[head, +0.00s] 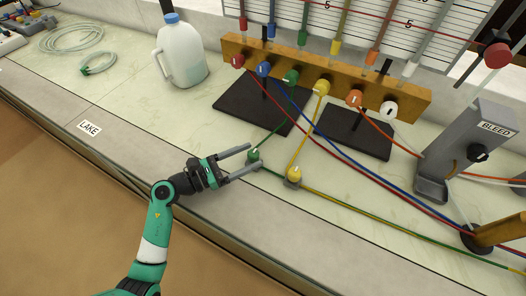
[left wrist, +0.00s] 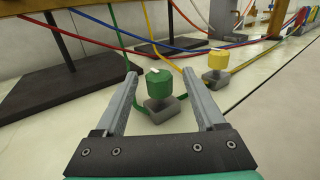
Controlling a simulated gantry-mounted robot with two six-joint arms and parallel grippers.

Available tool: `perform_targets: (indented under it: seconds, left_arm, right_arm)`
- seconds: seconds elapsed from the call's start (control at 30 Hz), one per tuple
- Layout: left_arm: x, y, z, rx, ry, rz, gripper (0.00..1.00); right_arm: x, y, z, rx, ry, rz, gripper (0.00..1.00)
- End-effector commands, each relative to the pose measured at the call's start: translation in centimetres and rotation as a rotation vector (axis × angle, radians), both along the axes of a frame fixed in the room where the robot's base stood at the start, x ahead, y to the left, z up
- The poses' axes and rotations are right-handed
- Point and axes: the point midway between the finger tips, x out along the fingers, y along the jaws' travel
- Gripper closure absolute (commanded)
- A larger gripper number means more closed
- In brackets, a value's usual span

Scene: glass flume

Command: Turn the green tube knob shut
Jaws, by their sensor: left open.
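A green knob (head: 253,155) sits on a small grey valve block on the green tube, low on the bench; it also shows in the left wrist view (left wrist: 159,86), with a white mark on top. My left gripper (head: 252,158) is open. In the left wrist view its two fingers (left wrist: 160,76) point forward, one on each side of the green knob, with visible gaps on both sides. Another green knob (head: 290,77) is on the wooden manifold behind. My right gripper is not in view.
A yellow knob (head: 294,174) on its own block stands close to the right. Red, blue and yellow tubes cross the bench behind. The wooden manifold (head: 340,84), a milk jug (head: 181,58) and the BLEED stand (head: 468,150) stand farther back. The bench left of the gripper is clear.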

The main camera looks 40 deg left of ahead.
Motion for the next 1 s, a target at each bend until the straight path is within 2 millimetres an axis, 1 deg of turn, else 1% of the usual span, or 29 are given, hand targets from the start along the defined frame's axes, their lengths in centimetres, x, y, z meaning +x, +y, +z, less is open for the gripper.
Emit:
perform_targets:
  seconds: [0.03,0.1,0.2,0.33,0.57,0.6,0.67,0.7,0.87,0.9,0.97,1.0]
  left_arm:
    - [1.2,-0.4,-0.3,0.003,-0.002,-0.004,0.28]
    - [2.4,-0.9,-0.2,0.002,-0.003,-0.004,0.28]
    - [3.8,-1.3,-0.2,0.001,-0.001,-0.002,0.28]
    - [4.7,-1.6,0.0,0.001,-0.001,0.000,0.28]
    - [4.8,-1.6,0.0,0.000,0.000,0.001,0.28]
    - [4.8,-1.6,0.0,0.000,0.000,0.001,0.32]
    - [4.8,-1.6,0.0,0.000,0.000,0.001,0.43]
    - [4.8,-1.6,0.0,0.000,0.000,0.001,0.50]
    - [4.8,-1.6,0.0,0.000,0.000,0.001,0.79]
    - [4.8,-1.6,0.0,0.000,0.000,0.001,0.86]
    - [4.8,-1.6,0.0,0.000,0.000,0.001,0.97]
    - [4.8,-1.6,0.0,0.000,0.000,0.001,1.00]
  right_arm:
    - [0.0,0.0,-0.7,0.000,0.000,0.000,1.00]
    - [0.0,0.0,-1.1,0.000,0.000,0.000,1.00]
    - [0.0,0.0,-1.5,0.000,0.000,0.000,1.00]
    - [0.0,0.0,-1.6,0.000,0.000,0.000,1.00]
    - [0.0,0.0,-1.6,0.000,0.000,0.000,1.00]
    - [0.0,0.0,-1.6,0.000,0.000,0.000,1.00]
    - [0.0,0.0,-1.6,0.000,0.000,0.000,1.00]
    - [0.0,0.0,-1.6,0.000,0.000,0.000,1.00]
    - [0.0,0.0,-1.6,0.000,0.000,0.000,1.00]
    - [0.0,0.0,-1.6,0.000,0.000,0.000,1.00]
    - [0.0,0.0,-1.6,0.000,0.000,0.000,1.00]
    - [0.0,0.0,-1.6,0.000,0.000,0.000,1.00]
